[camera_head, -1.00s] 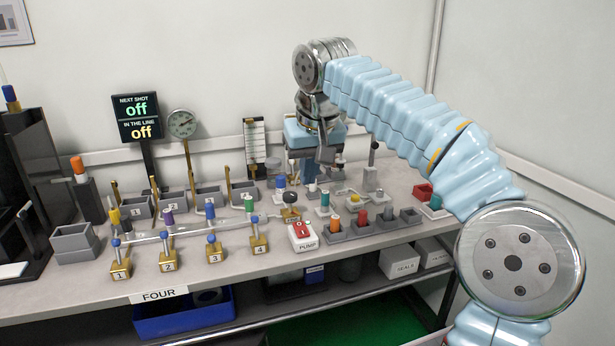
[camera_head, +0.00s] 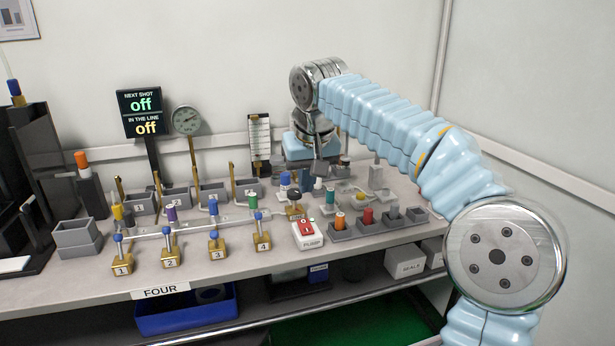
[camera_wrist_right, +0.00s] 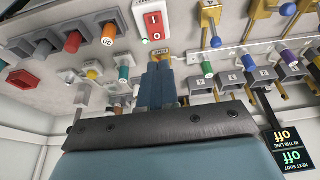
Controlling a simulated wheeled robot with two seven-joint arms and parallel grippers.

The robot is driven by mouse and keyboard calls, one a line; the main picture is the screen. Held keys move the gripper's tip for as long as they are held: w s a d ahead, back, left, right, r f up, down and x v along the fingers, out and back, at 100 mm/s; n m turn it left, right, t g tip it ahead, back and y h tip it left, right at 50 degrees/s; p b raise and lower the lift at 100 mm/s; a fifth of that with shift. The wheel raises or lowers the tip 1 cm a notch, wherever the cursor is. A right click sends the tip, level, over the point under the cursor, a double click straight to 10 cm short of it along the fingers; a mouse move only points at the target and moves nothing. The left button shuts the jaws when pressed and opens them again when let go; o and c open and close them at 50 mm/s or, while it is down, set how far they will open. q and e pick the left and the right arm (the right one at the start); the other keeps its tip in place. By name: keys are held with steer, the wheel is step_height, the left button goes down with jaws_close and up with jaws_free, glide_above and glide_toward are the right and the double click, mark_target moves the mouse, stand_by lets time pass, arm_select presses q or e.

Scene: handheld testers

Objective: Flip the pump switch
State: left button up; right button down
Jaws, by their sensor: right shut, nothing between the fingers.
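The pump switch (camera_head: 307,235) is a white box labelled PUMP with a red rocker, near the front of the bench right of the numbered valves. In the right wrist view the pump switch (camera_wrist_right: 152,20) is at the top centre, and its red rocker carries white I and O marks. My right gripper (camera_head: 319,174) points down above the bench, behind the switch and apart from it. In the right wrist view the right gripper (camera_wrist_right: 161,70) is shut and empty, its tips just below the switch in the picture. My left gripper is not in view.
A row of brass valves (camera_head: 169,257) with blue knobs stands left of the switch. The display (camera_head: 145,113) reads off twice. The bench's front strip is clear.

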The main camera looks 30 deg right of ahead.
mark_target(304, 227)
steer(key=x, duration=0.6)
steer(key=b+x, duration=0.1)
steer(key=x, duration=0.2)
steer(key=shift+s+f, duration=0.2)
steer(key=shift+s, duration=0.15)
steer(key=shift+f, duration=0.15)
steer(key=shift+w+f, duration=0.15)
steer(key=shift+f, duration=0.2)
steer(key=shift+s+a+b, duration=0.1)
steer(key=shift+s+b, duration=0.2)
steer(key=shift+s, duration=0.05)
steer(key=shift+s+a, duration=0.15)
steer(key=shift+s, duration=0.35)
